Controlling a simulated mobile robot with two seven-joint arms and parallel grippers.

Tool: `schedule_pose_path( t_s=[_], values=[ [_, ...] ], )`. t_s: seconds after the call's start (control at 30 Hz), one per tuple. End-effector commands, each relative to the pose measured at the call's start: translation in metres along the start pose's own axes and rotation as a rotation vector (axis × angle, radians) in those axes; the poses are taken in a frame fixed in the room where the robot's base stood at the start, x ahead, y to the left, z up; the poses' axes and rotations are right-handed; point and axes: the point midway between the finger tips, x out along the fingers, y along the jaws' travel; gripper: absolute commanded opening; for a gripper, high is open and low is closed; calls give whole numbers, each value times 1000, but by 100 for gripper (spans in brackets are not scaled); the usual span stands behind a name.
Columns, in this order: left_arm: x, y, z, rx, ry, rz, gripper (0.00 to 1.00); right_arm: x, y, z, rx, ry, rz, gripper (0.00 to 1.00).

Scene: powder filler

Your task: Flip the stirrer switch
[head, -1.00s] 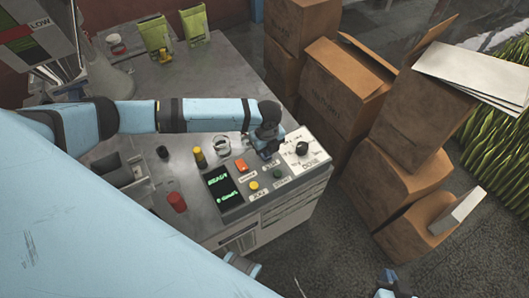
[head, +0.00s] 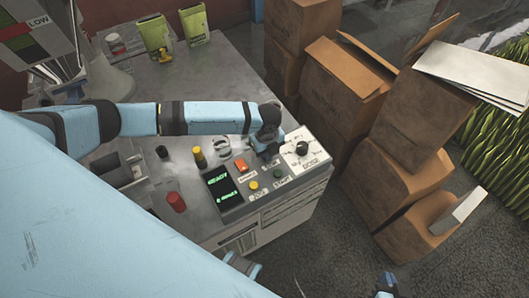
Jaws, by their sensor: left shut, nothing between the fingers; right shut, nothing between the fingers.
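The control panel (head: 232,199) on the machine's top carries a small orange-red switch (head: 241,166) with a white label below it, too small to read surely. My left gripper (head: 267,154) is shut and empty, pointing down over the panel's upper edge. It is just right of the orange-red switch, between it and the dose dial (head: 302,149). Whether its tips touch the panel cannot be told. My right gripper (head: 388,284) is shut and empty low in the picture, over the floor, away from the panel.
A yellow button (head: 253,185), a green button (head: 279,173) and a display (head: 221,187) with green text are near the switch. A yellow-topped post (head: 199,157) and a red cylinder (head: 176,202) stand left of the panel. Cardboard boxes (head: 343,92) stand close on the right.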

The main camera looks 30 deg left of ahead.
Motion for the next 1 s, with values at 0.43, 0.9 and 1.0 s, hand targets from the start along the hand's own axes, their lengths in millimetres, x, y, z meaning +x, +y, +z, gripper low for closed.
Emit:
schedule_pose_path(
  t_s=[0.43,0.9,1.0],
  values=[
    [8,0,0,0,0,1,0,5,-2,-6,9,15,0,0],
    [-16,0,0,-1,0,1,0,-11,-5,-34,-3,40,0,0],
    [-24,0,0,0,0,1,0,-15,-4,-33,-11,33,1,0]
  ],
)
